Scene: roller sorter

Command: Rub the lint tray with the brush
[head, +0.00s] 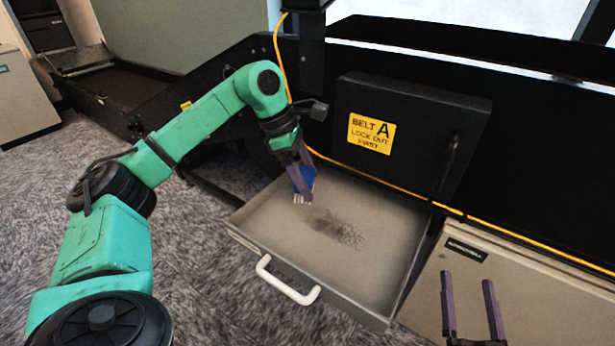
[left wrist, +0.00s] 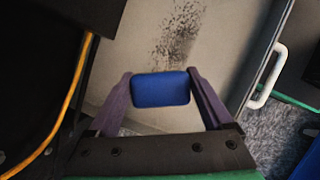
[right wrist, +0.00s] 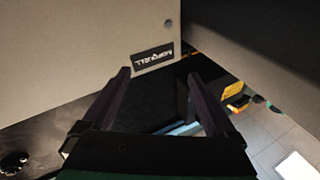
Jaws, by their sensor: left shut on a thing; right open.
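The lint tray (head: 375,260) is a pulled-out grey drawer with a white handle (head: 287,281) at its front. A dark patch of lint (head: 340,231) lies on its floor, and it also shows in the left wrist view (left wrist: 181,30). My left gripper (head: 302,178) is shut on the blue brush (head: 304,182), over the back left part of the tray, left of the lint. The brush's pale bristles point down; I cannot tell whether they touch the floor. The brush's blue back (left wrist: 161,89) fills the left wrist view's jaws. My right gripper (head: 468,300) is open and empty, right of the tray.
A yellow cable (head: 375,181) runs along the machine above the tray's back edge. A beige cabinet (head: 500,270) is at the right. Carpet lies in front.

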